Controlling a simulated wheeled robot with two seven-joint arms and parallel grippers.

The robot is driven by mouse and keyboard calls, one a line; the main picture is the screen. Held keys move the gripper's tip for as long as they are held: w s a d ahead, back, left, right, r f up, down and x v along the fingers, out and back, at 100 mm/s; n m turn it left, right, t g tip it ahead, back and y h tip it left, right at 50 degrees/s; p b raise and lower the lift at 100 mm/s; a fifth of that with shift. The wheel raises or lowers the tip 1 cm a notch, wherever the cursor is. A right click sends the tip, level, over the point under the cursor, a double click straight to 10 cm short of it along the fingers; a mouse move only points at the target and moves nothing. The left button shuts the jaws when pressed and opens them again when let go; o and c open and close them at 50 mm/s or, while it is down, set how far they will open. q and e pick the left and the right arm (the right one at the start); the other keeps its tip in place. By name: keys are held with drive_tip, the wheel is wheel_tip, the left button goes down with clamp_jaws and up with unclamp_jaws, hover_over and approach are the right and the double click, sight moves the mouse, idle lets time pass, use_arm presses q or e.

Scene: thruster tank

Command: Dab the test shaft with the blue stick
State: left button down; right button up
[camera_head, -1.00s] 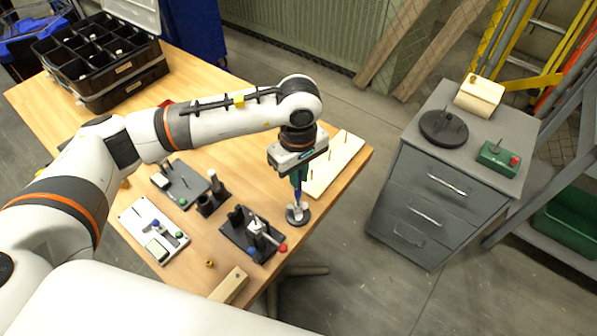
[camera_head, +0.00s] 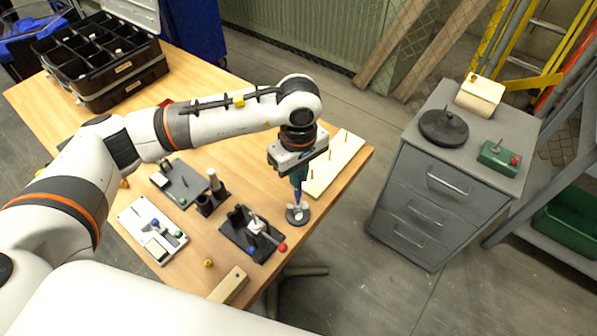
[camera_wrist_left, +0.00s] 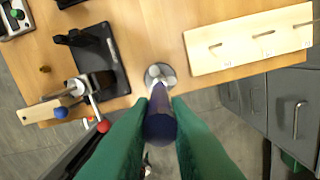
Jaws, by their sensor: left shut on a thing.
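My left gripper (camera_head: 298,178) is shut on the blue stick (camera_head: 298,193), which points down near the table's right edge. In the left wrist view the green fingers (camera_wrist_left: 158,118) flank the stick (camera_wrist_left: 160,125), seen end-on. Below the stick's lower end is a small round grey base (camera_head: 303,219) with pale metal parts on it, also seen in the left wrist view (camera_wrist_left: 169,82). I cannot tell whether the stick touches those parts. I cannot tell for sure which piece is the test shaft. My right gripper is not in view.
A dark fixture with a red-knobbed lever (camera_head: 236,236) stands just left of the base. A pale board with pegs (camera_head: 345,150) lies behind it. A wooden block (camera_head: 229,286) is at the front. A grey drawer cabinet (camera_head: 425,200) stands right, across a floor gap.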

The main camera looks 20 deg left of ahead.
use_arm(q)
drive_tip(key=shift+s+f+b, duration=0.1)
drive_tip(key=shift+f+b, duration=0.05)
drive_tip(key=shift+b, duration=0.2)
idle(1.6)
drive_tip(key=shift+r+p, duration=0.4)
drive_tip(key=shift+r, duration=0.5)
drive_tip(key=shift+r+p, duration=0.6)
drive_tip(key=shift+r, duration=1.1)
